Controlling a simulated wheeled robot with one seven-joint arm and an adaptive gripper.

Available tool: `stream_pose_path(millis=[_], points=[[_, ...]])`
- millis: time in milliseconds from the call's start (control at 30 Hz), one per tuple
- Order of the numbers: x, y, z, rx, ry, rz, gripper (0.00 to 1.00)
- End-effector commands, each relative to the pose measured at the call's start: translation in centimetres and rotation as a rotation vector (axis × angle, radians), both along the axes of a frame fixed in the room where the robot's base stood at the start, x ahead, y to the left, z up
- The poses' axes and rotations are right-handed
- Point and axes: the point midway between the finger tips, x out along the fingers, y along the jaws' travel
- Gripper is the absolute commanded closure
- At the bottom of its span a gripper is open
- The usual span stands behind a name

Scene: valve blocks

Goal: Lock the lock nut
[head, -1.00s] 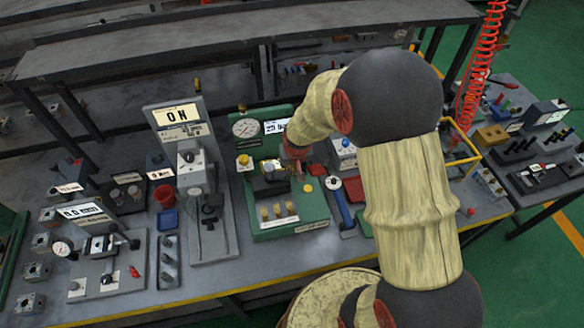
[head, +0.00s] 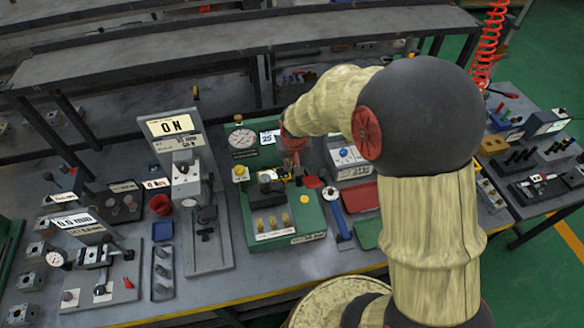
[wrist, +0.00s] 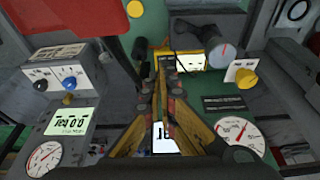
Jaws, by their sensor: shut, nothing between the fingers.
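The green test fixture (head: 287,236) stands on the bench in the middle of the head view, with a pressure gauge (head: 241,138) at its back left. A dark clamp (head: 266,188) with a black knob sits on it, with a small yellow-gold part beside it. My gripper (head: 299,178) points down just right of this clamp. In the wrist view my gripper (wrist: 160,98) has its yellow fingers converging over the fixture, shut with nothing held. The lock nut cannot be picked out; the fingers and clamp cover that area.
A yellow knob (head: 239,172) rises at the fixture's left and a yellow button (head: 305,199) lies at its right. A blue-handled tool (head: 338,216) and red tray (head: 360,196) lie to the right.

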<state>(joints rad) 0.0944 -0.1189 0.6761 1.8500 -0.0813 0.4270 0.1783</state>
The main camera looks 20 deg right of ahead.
Motion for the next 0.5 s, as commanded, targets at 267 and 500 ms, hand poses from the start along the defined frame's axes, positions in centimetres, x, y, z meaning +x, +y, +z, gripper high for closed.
stream_pose_path(millis=[267,500], points=[[-0.4,0.5,2.0,0.000,-0.001,0.000,1.00],[-0.4,0.5,2.0,0.000,-0.001,0.000,1.00]])
